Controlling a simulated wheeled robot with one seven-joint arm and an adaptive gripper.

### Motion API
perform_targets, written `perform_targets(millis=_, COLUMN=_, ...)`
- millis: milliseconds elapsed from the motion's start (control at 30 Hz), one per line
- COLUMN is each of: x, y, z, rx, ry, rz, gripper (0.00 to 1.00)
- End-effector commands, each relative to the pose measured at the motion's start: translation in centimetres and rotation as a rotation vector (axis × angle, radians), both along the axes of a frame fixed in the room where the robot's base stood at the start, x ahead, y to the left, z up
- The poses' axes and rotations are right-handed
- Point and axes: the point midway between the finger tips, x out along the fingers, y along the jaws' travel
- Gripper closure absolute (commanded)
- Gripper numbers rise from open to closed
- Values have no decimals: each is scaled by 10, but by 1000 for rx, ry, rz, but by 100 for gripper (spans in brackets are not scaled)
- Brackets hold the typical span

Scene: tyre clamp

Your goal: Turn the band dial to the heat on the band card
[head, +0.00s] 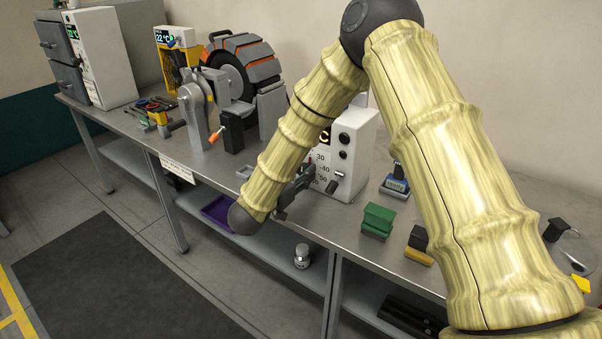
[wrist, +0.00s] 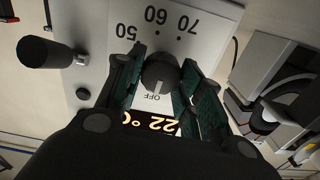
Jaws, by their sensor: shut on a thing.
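The band dial (wrist: 160,74) is a dark round knob on a pale control panel (wrist: 190,22). In the wrist view the numbers 50, 60 and 70 show above it, upside down, with OFF and a lit display (wrist: 150,122) reading 22 below. My gripper (wrist: 160,70) is shut on the dial, a finger on each side. Which mark the dial points to is hard to tell. In the head view the panel is the front of a white box (head: 352,160); my arm hides part of it, and my gripper (head: 298,187) is at its lower front. I cannot make out the band card.
A tyre clamp (head: 240,70) with orange and grey segments stands left of my arm. A green block (head: 377,219), a small blue-screened device (head: 396,184) and a black-and-yellow block (head: 419,247) lie right of the box. A paper label (head: 178,168) hangs on the bench's front edge.

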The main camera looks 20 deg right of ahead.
Motion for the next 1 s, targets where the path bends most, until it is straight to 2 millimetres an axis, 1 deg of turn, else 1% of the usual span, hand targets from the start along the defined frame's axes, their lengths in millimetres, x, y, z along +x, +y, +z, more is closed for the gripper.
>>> perform_targets(millis=267, x=0, y=-1, z=-2, rx=110, ry=-140, rz=-2, gripper=87)
perform_targets(millis=1000, x=-2, y=-3, z=-6, rx=539, ry=-694, rz=-1, gripper=87)
